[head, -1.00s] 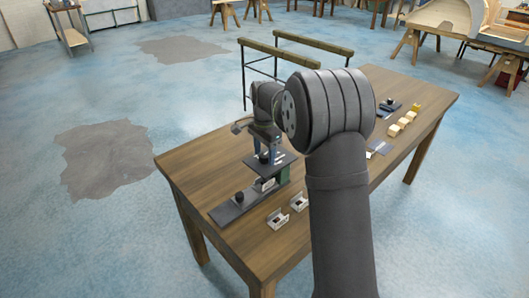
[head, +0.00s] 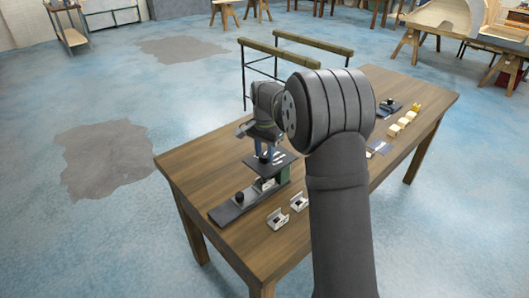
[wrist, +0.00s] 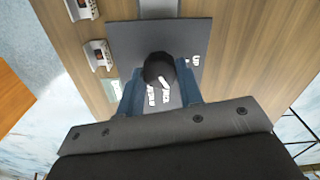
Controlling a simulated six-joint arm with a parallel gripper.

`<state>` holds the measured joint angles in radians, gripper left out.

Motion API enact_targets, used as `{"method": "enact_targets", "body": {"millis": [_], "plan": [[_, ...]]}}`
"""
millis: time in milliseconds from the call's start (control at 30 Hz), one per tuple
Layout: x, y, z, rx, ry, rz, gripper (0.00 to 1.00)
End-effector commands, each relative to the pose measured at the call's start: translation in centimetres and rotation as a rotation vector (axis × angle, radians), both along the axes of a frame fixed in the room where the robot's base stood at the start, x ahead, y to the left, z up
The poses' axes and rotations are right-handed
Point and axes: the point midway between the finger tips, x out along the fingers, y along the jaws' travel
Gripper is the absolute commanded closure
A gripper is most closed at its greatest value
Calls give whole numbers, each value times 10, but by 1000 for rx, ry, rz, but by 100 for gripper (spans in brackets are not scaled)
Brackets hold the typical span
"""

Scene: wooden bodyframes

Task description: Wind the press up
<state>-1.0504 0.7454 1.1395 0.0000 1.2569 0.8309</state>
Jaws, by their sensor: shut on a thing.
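The press (head: 268,180) stands on a long dark base (head: 232,209) at the left part of the wooden table. Its dark top plate (head: 272,166) carries a round black knob, which shows in the wrist view (wrist: 159,68). My gripper (head: 264,155) points down over the plate, and its blue fingers (wrist: 160,90) are shut on the knob, one on each side. White marks show on the plate around the knob. My arm hides part of the table to the right of the press.
Two small metal brackets (head: 277,219) (head: 298,202) lie on the table in front of the press. Several wooden blocks (head: 402,124) and a dark device (head: 390,106) lie at the right. A railing (head: 290,62) stands behind the table.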

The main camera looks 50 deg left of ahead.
Motion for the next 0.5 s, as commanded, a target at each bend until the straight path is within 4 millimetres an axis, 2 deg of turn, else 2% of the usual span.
{"method": "enact_targets", "body": {"millis": [500], "plan": [[0,0,1,1,-1,491,89]]}}
